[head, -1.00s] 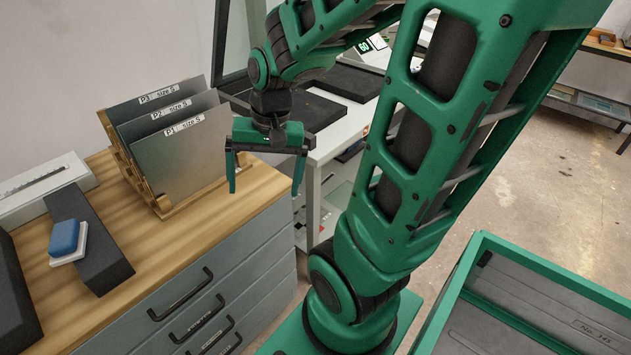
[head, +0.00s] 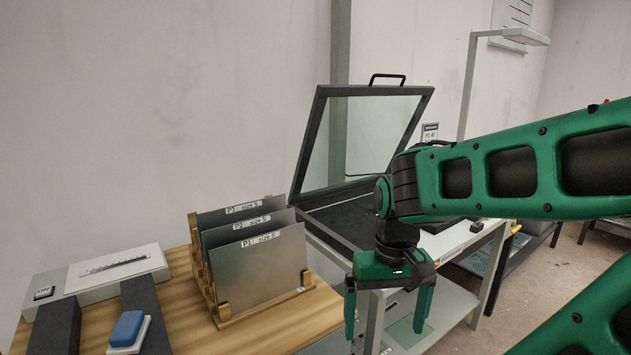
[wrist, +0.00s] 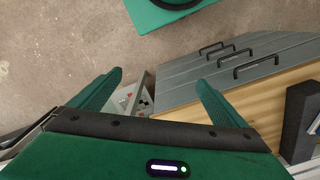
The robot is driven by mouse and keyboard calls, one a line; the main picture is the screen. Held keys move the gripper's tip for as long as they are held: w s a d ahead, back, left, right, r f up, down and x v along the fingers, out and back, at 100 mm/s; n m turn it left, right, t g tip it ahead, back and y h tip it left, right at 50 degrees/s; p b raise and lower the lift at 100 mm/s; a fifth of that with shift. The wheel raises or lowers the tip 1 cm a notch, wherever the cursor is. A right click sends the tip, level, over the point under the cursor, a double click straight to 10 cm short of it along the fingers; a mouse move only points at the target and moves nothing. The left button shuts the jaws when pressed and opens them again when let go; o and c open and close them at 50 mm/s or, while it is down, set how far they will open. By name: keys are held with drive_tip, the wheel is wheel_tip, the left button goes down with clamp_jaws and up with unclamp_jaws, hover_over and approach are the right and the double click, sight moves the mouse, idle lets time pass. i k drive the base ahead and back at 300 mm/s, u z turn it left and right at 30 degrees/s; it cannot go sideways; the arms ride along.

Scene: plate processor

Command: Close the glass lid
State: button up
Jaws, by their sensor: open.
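The glass lid (head: 362,142) stands raised and tilted back in the head view, a clear pane in a dark frame. A black handle (head: 387,77) sits on its top edge. Its lower edge meets the dark bed of the light-coloured machine (head: 335,240), which is partly hidden behind my arm. My gripper (head: 388,325) points down, open and empty, in front of the machine and to the right of the plate rack. It is well below and apart from the lid handle. In the wrist view my two green fingers (wrist: 160,95) are spread with nothing between them; the lid does not show there.
A wooden rack holds upright metal plates (head: 262,265) on the wooden counter (head: 285,330). A blue-and-white block (head: 128,330) and a grey device (head: 100,275) are at left. Drawer handles (wrist: 245,55) and bare floor (wrist: 70,40) show in the wrist view.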

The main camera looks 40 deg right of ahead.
sight(322, 92)
drive_tip(key=u, duration=1.25)
drive_tip(key=k, duration=1.4)
drive_tip(key=z, duration=1.4)
drive_tip(key=i, duration=1)
